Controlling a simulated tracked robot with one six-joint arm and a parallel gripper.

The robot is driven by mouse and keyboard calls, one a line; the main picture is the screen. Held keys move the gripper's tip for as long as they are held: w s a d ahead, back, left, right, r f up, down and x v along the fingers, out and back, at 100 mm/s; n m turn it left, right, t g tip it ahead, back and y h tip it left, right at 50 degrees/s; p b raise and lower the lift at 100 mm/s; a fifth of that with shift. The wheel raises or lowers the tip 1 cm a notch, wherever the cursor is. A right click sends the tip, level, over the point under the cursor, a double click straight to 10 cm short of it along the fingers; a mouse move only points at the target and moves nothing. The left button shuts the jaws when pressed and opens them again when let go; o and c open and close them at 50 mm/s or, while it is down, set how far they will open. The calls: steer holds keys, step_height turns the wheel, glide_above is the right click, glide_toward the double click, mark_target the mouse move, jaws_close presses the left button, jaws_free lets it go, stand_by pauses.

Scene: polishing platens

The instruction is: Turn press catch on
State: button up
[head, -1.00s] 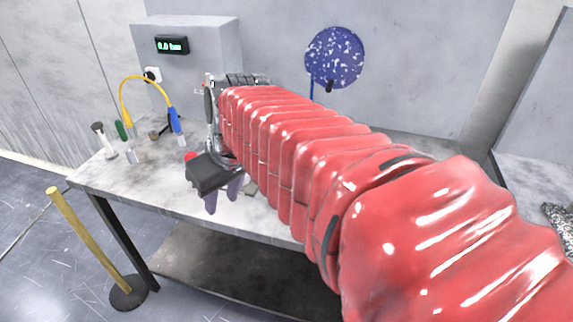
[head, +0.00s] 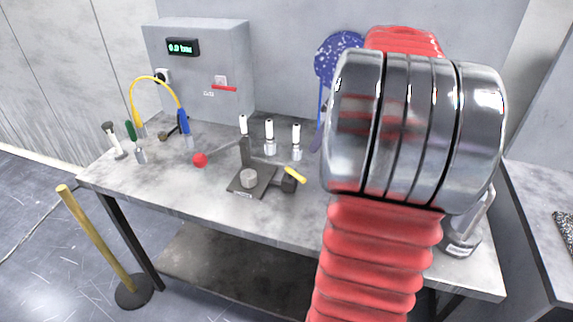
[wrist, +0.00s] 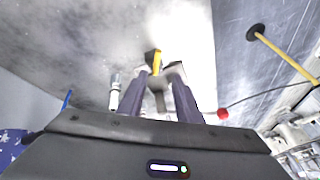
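The small press stands on the table, with a dark base plate (head: 262,184), a grey round piece (head: 249,178) on it and a lever ending in a red ball (head: 200,160). A yellow-tipped catch (head: 295,175) sticks out at the press's right side. In the wrist view the yellow tip (wrist: 154,58) shows just beyond my gripper (wrist: 161,72). My gripper's two fingers are apart, with nothing visibly held; whether they touch the press cannot be told. In the head view my arm hides the gripper. The red ball (wrist: 222,113) also shows in the wrist view.
A grey box (head: 200,65) with a display and red handle (head: 224,88) stands behind. White-topped bottles (head: 269,130) stand behind the press. A yellow cable (head: 150,79) and small tools are at left. A yellow post (head: 90,235) stands off the table's front left.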

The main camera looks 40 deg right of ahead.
mark_target(300, 176)
steer(key=shift+s+d, duration=0.15)
steer(key=shift+d, duration=0.25)
steer(key=x, duration=1.4)
steer(key=shift+c, duration=0.3)
steer(key=shift+d, duration=0.1)
jaws_close()
